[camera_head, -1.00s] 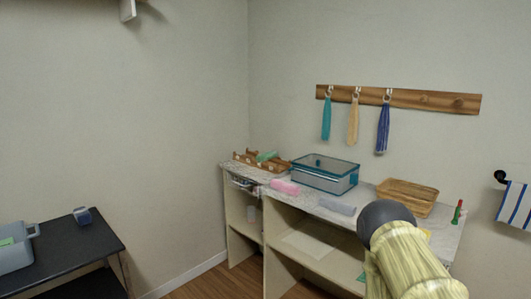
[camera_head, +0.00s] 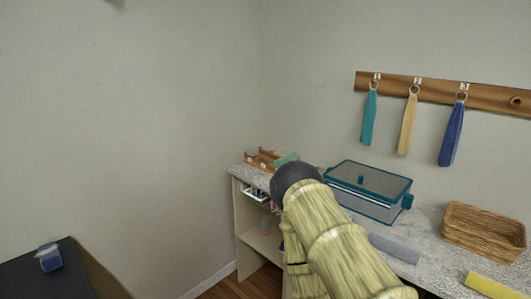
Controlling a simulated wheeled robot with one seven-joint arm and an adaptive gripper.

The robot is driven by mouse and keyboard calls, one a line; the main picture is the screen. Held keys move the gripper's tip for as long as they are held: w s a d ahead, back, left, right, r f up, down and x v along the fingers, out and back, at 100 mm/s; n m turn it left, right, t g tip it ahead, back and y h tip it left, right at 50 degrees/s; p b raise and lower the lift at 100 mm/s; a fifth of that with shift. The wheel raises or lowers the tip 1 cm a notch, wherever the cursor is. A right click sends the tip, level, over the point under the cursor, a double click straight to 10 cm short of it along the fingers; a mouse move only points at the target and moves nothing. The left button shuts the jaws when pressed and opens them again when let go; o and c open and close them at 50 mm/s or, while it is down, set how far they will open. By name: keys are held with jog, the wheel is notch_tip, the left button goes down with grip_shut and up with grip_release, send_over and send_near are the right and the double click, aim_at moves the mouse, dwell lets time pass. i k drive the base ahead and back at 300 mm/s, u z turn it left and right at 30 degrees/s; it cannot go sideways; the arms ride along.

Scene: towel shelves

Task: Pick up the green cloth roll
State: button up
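A green cloth (camera_head: 288,158) lies in the wooden rack (camera_head: 262,160) at the far left end of the counter; it looks like a roll, but it is small and partly hidden. My arm, pale yellow with a dark rounded joint, reaches up from the bottom middle, and that joint stands just in front of the green cloth in the picture. My gripper does not show, so I cannot see whether it is open or holds anything.
The marble-topped counter (camera_head: 428,230) carries a teal-framed mesh box (camera_head: 368,190), a grey roll (camera_head: 394,248), a wicker basket (camera_head: 484,230) and a yellow roll (camera_head: 490,286). Towels hang on a wall rail (camera_head: 430,94). A dark table (camera_head: 70,275) with a blue item (camera_head: 50,258) is lower left.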

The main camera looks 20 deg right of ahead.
aim_at(294, 156)
jog(key=z, duration=0.35)
jog(key=i, duration=1.2)
jog(key=z, duration=0.5)
